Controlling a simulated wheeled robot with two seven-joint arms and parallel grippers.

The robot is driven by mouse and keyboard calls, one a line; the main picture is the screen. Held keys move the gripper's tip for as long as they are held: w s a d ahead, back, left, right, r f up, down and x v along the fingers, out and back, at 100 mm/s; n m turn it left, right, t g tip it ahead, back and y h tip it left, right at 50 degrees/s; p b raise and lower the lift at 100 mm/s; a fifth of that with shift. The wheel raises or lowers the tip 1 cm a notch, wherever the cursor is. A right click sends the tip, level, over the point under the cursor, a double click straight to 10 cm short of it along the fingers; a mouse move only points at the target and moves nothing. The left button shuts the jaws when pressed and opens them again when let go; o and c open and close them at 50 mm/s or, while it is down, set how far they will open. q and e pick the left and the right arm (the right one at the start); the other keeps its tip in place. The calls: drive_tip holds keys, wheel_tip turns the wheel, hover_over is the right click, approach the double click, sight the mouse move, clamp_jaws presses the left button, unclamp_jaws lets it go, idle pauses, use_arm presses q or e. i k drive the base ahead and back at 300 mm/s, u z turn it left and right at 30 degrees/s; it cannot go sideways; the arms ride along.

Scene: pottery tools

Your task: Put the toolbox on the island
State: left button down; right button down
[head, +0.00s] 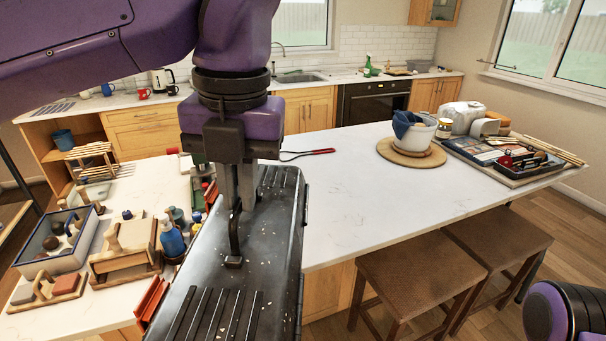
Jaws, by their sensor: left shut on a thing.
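A large black toolbox (262,279) with a ribbed, speckled top fills the lower middle of the head view. My left gripper (234,258) comes down from above and is shut on the toolbox at the middle of its top. The exact grip point is partly hidden by the fingers. The island (345,203) has a white marbled top that lies behind and on both sides of the toolbox. The toolbox overlaps the island's front edge in the picture; I cannot tell whether it touches the top. Only a purple part of my right arm shows at the lower right.
Left on the island are a grey crate (83,249), a wooden block stand (125,268) and a blue bottle (172,241). A pot on a round board (384,148) and a filled tray (514,181) stand right. The middle is clear. Two stools (425,268) stand in front.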

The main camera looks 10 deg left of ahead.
sight(319, 187)
drive_tip(key=z, duration=0.05)
drive_tip(key=i, duration=1.75)
